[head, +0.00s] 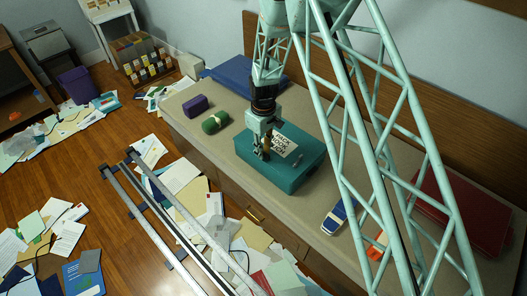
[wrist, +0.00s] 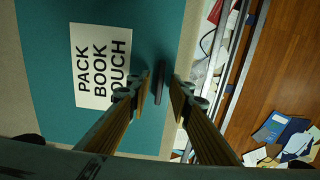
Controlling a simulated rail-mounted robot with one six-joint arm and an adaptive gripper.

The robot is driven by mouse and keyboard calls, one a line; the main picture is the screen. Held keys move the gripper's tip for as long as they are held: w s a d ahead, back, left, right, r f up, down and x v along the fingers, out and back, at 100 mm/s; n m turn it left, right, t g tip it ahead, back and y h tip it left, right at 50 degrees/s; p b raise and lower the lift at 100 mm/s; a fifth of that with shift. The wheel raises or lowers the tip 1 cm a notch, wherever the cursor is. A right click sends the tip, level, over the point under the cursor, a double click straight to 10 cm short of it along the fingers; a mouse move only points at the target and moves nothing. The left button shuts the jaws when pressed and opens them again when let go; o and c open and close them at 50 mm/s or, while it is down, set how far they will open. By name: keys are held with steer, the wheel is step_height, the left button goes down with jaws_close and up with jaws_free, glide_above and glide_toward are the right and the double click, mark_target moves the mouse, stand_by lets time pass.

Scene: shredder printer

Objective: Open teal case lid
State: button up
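The teal case (head: 300,176) sits on the long counter, and its lid looks shut. A white label (wrist: 96,64) on its top reads PACK, BOOK and a third word partly hidden by a finger. A dark narrow handle-like bar (wrist: 159,80) stands near the case's edge in the wrist view. My gripper (head: 264,154) is over the front left part of the case. In the wrist view my gripper (wrist: 161,84) is open, with one finger on each side of the bar. I cannot tell whether either finger touches it.
On the counter (head: 243,148) are a green roll (head: 215,122), a purple case (head: 196,105), a blue case (head: 240,75), a blue-and-white item (head: 337,217) and a dark red case (head: 465,208). My rail runs in front. Papers litter the floor.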

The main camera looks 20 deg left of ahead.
jaws_close()
steer(key=shift+r, duration=0.15)
